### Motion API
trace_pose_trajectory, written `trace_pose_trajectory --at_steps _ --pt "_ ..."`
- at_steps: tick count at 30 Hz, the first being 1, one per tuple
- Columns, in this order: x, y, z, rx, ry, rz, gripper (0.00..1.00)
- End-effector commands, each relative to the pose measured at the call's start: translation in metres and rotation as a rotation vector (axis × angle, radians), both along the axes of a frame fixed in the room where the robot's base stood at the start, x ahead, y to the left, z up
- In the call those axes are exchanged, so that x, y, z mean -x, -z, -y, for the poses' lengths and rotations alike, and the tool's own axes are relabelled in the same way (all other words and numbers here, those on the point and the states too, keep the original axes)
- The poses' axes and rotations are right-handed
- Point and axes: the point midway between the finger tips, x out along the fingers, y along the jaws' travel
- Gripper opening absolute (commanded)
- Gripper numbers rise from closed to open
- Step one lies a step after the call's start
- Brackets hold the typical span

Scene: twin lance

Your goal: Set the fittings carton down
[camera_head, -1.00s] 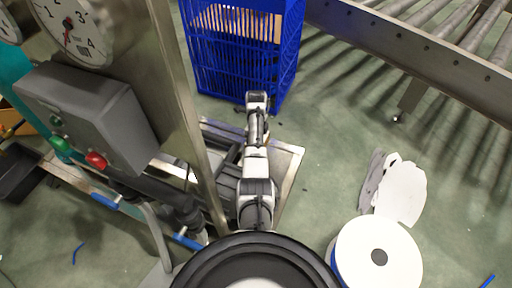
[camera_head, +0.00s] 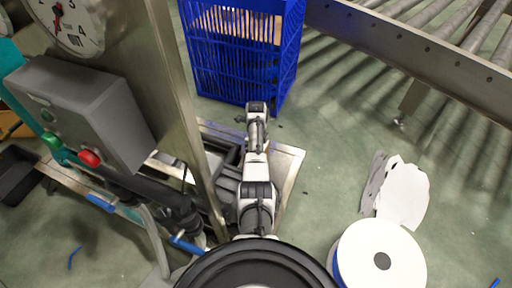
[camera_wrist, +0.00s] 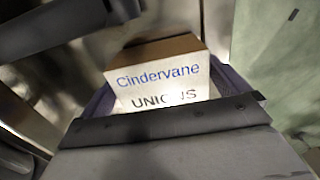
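The fittings carton (camera_wrist: 160,85) shows in the wrist view as a small white box with a brown top. Its face reads "Cindervane" in blue, with a dark, partly covered word below. My gripper (camera_wrist: 165,98) has a dark purplish finger along each side of the carton, and they appear to press on it. The wide grey gripper body hides the carton's lower edge. Steel surfaces lie behind and around it; whether the carton touches one I cannot tell. In the head view my arm reaches forward over a steel platform (camera_head: 286,165), and I cannot make out the carton there.
A steel column (camera_head: 178,95) with a dial (camera_head: 66,22) and a grey button box (camera_head: 85,105) stands close left of my arm. A blue crate (camera_head: 235,55) stands beyond the platform. A roller conveyor (camera_head: 440,55) is at upper right. A white reel (camera_head: 385,258) lies at lower right.

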Motion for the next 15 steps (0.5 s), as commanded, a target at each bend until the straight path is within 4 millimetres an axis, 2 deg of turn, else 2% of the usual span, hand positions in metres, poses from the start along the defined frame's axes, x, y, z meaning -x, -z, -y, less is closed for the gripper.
trace_pose_trajectory --at_steps 5,15 --pt "0.000 -0.011 0.000 -0.001 0.000 0.001 1.00" --pt "-0.001 -0.082 0.000 0.000 0.000 0.003 1.00"
